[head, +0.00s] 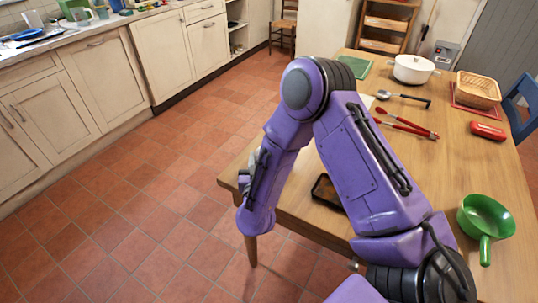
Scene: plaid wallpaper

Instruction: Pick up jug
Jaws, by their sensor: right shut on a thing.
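My right arm comes in from the lower right, bends high over the table and hangs down at its left edge. My right gripper (245,180) shows only in part beside the purple forearm, shut on a small grey object (253,162) mostly hidden behind the arm. I cannot tell whether this object is the jug. A green mug-like or jug-like vessel (33,18) stands far off on the counter at the upper left. My left gripper is not in view.
The wooden table (455,150) bears a white pot (413,69), a basket (478,89), red tongs (407,124), a ladle (403,97), a red case (487,131), a dark tray (326,191) and a green pan (486,216). The tiled floor at left is clear.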

